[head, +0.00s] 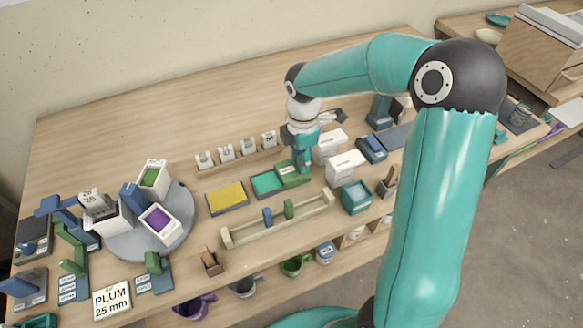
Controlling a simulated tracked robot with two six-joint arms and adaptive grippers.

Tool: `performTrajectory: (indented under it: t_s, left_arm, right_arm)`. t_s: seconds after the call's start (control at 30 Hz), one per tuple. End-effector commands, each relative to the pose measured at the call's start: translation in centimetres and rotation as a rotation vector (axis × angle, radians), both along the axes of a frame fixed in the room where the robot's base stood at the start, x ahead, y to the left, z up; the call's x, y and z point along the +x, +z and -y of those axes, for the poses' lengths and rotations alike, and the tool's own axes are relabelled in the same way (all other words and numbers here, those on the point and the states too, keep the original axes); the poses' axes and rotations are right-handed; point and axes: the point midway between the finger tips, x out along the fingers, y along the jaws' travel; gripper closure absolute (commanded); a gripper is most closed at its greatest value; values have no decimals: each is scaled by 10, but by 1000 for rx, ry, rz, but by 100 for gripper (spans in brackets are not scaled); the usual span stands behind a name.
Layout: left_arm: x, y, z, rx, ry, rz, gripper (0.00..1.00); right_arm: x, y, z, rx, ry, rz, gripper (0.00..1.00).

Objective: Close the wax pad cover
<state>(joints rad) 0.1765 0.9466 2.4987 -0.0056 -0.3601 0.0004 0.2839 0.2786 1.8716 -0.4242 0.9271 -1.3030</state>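A shallow green tray with a teal pad (267,183) lies on the bench near the middle; I take it to be the wax pad. A green piece with a white label, which looks like its cover (293,179), is at the tray's right end, leaving the teal surface exposed. My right gripper (305,168) points down at the back right of this green piece. Whether it touches it, and whether its fingers are open or shut, is too small to tell. My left gripper is not in view.
A yellow pad (227,198) lies left of the tray. A wooden rack (277,220) stands in front, and white boxes (344,165) stand to the right. The back left of the bench is clear.

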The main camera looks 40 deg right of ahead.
Motion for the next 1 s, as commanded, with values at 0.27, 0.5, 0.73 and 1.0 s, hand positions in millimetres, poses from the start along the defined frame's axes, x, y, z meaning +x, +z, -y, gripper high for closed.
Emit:
performTrajectory:
  t_s: [0.27, 0.5, 0.73, 1.0]
  left_arm:
    - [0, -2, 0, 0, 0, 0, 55]
    - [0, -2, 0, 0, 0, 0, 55]
    - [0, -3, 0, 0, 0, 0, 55]
    - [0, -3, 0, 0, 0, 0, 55]
  right_arm:
    - [-3, -8, -2, 5, 3, -15, 100]
    - [0, -8, -11, 5, 5, -13, 100]
    - [5, -8, -26, 4, 5, -12, 100]
    - [10, -8, -43, 4, 4, -12, 100]
